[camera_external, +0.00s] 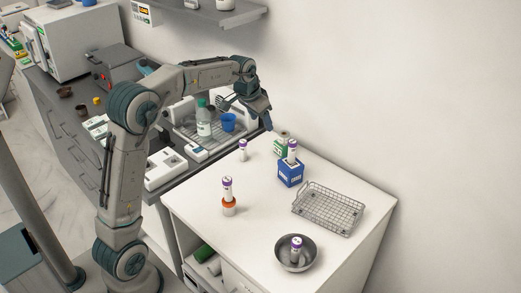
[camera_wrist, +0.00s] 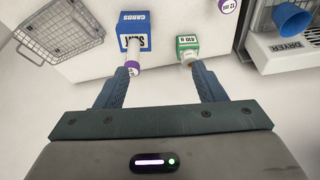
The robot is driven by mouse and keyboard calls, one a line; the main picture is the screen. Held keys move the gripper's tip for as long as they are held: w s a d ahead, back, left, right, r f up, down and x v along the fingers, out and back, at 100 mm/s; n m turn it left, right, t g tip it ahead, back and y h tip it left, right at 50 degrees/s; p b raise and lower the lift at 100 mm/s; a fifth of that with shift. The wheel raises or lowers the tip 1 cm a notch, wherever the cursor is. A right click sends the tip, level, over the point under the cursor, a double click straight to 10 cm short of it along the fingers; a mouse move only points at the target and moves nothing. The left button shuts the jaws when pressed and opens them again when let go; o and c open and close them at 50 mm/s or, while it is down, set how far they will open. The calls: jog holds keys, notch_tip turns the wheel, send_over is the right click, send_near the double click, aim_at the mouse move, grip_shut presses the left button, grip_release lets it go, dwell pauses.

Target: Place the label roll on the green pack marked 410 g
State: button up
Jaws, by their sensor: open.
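The green pack (camera_wrist: 187,42) marked 410 g stands upright near the back of the white table; it also shows in the external view (camera_external: 279,149), partly behind the blue box. A small pale roll (camera_wrist: 188,57), which looks like the label roll, appears to rest on top of the green pack; in the external view its top (camera_external: 283,134) shows dark and small. My gripper (camera_wrist: 163,74) is open and empty, above the back of the table. The roll lies between the fingers in the picture, close to the right one. In the external view my gripper (camera_external: 268,122) is just left of the pack.
A blue CARDS box (camera_wrist: 130,27) bears a purple-capped tube (camera_external: 292,151). Other such tubes stand on the table (camera_external: 243,150), on an orange-red piece (camera_external: 228,209) and in a metal bowl (camera_external: 281,257). A wire basket (camera_external: 329,209) lies right; a drying rack (camera_external: 187,132) is left.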

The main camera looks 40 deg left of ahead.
jog(key=s+d+f, duration=0.1)
jog(key=s+f, duration=0.1)
jog(key=s, duration=0.9)
jog(key=s+d+f+n, duration=0.1)
jog(key=s+d, duration=0.1)
jog(key=s, duration=0.9)
jog(key=s+d+f, duration=0.2)
jog(key=s, duration=0.9)
jog(key=shift+s+f+n+g, duration=0.2)
jog(key=shift+f+n+g, duration=0.1)
jog(key=shift+f+n, duration=0.1)
